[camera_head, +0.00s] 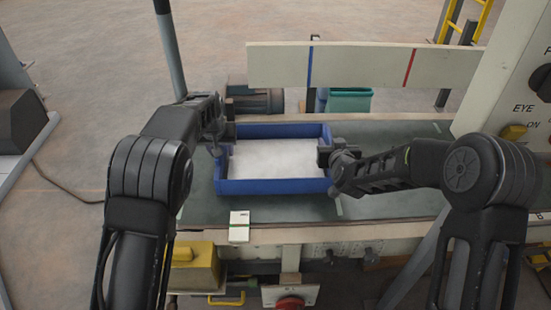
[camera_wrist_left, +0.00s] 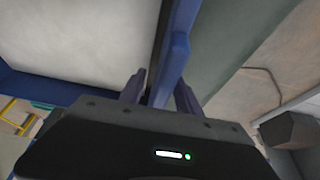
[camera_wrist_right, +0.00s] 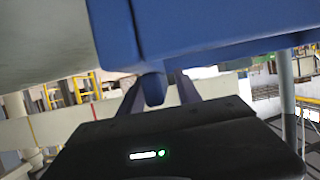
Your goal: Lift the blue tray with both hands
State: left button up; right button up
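The blue tray (camera_head: 275,186) lies level on the dark conveyor belt, with a flat white filling inside. My left gripper (camera_head: 225,132) is at the tray's left side. In the left wrist view the tray wall (camera_wrist_left: 172,70) runs between its two spread fingers (camera_wrist_left: 160,92). My right gripper (camera_head: 326,156) is at the tray's right side. In the right wrist view a small blue part of the tray (camera_wrist_right: 153,88) sits between its fingers (camera_wrist_right: 158,92), with gaps showing on both sides. Neither gripper visibly clamps the tray.
A pale rail (camera_head: 360,65) with blue and red marks stands behind the belt (camera_head: 400,205). A teal bin (camera_head: 348,100) is behind the tray. A control panel (camera_head: 510,100) stands at the right.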

pick_arm(q)
jog(key=shift+f, duration=0.1)
jog(key=shift+c, duration=0.4)
pick_arm(e)
jog(key=shift+c, duration=0.4)
pick_arm(q)
grip_shut()
pick_arm(e)
grip_shut()
dwell(0.4)
